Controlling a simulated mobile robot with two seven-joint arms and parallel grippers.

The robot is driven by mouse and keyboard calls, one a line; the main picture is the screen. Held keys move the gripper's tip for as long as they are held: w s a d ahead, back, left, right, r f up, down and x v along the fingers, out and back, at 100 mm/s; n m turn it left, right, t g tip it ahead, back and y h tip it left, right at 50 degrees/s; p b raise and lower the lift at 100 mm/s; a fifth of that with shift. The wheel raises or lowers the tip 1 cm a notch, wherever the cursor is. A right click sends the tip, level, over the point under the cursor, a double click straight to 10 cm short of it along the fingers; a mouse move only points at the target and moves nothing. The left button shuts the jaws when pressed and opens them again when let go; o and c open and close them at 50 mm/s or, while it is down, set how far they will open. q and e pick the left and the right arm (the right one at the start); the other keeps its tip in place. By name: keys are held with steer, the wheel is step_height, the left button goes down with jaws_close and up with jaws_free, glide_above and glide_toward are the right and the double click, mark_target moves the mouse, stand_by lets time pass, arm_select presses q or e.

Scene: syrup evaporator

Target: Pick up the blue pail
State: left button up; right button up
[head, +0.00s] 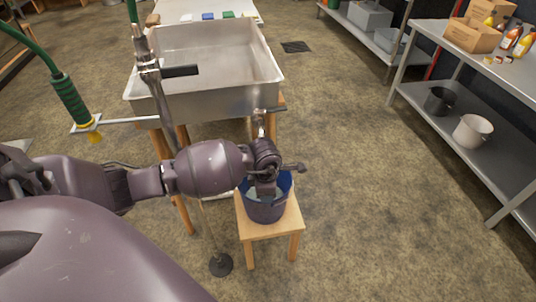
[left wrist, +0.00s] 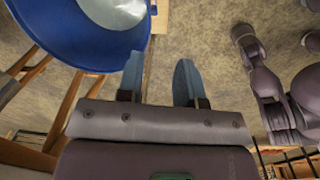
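The blue pail (head: 266,211) stands upright on a small wooden stool (head: 270,228) below the steel pan's front corner. Something pale shows inside it. My left arm reaches in from the left, and my left gripper (head: 266,186) is over the pail, hiding part of its rim and inside. In the left wrist view, the blue pail (left wrist: 60,45) fills the upper left. My left gripper (left wrist: 159,65) has its two fingers apart with nothing seen held between them. The left finger overlaps the pail's edge; I cannot tell if it touches. My right gripper is not in view.
The steel pan (head: 205,92) stands on a wooden frame behind the stool, with a tap (head: 260,120) above the pail. A green hose nozzle (head: 70,100) hangs at left. A metal shelf (head: 500,130) with pots stands at right. Floor between stool and shelf is clear.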

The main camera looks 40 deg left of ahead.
mark_target(264, 204)
arm_select(q)
steer(key=f+b, duration=0.1)
steer(key=f, duration=0.2)
steer(key=w+a+f+b, duration=0.1)
steer(key=f, duration=0.3)
steer(key=a+f+b, duration=0.1)
steer(key=f+b, duration=0.1)
steer(key=f, duration=0.1)
steer(key=shift+w+f, duration=0.15)
steer(key=shift+f, duration=0.25)
steer(key=shift+w+r+y, duration=0.1)
steer(key=shift+r+y, duration=0.05)
steer(key=shift+y, duration=0.15)
jaws_close()
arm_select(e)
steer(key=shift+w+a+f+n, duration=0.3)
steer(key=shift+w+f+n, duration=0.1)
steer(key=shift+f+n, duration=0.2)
arm_select(q)
steer(key=shift+r, duration=0.1)
stand_by(0.4)
